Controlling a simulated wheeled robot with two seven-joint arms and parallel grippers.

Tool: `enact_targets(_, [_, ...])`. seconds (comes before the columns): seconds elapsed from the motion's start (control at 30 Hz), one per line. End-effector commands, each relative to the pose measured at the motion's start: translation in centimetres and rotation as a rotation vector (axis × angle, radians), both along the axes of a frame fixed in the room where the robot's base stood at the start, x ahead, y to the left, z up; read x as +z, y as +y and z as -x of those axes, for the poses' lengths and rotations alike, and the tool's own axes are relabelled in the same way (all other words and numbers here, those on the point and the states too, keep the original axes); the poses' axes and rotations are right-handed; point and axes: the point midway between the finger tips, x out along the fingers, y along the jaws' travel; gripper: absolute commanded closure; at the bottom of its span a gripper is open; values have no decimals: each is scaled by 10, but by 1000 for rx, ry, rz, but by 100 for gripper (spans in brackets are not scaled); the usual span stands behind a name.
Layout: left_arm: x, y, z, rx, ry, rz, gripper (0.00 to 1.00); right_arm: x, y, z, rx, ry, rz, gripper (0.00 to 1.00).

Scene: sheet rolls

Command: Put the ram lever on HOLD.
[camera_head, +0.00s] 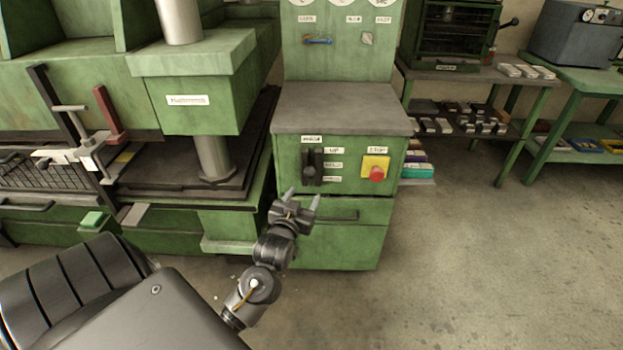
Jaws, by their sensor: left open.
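The ram lever (309,172) is a small black handle beside a dark vertical slot on the front of the green control cabinet (350,237). Small white labels, seemingly UP, HOLD and DOWN, run top to bottom on its right. The lever's knob appears low, around the middle to lower labels; I cannot tell its exact setting. My left gripper (303,196) is open and empty, its two fingers pointing up, in front of and just below the lever, apart from it as far as I can see. My right gripper is out of view.
A red stop button (376,174) on a yellow plate sits right of the lever. A drawer handle (336,216) is below the panel. The green press (187,98) stands at the left. Shelves (470,92) with small blocks stand at the right; the floor there is clear.

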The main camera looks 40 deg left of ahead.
Motion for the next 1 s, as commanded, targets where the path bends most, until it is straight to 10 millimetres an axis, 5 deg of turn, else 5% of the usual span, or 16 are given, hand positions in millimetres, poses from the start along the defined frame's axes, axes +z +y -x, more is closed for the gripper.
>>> enact_targets(0.1, [20,3,4,10,-50,-2,43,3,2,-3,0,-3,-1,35])
enact_targets(0.37, [25,7,-3,12,-58,-3,43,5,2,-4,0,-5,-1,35])
enact_targets(1.0, [24,42,-92,12,-55,-3,43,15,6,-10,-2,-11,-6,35])
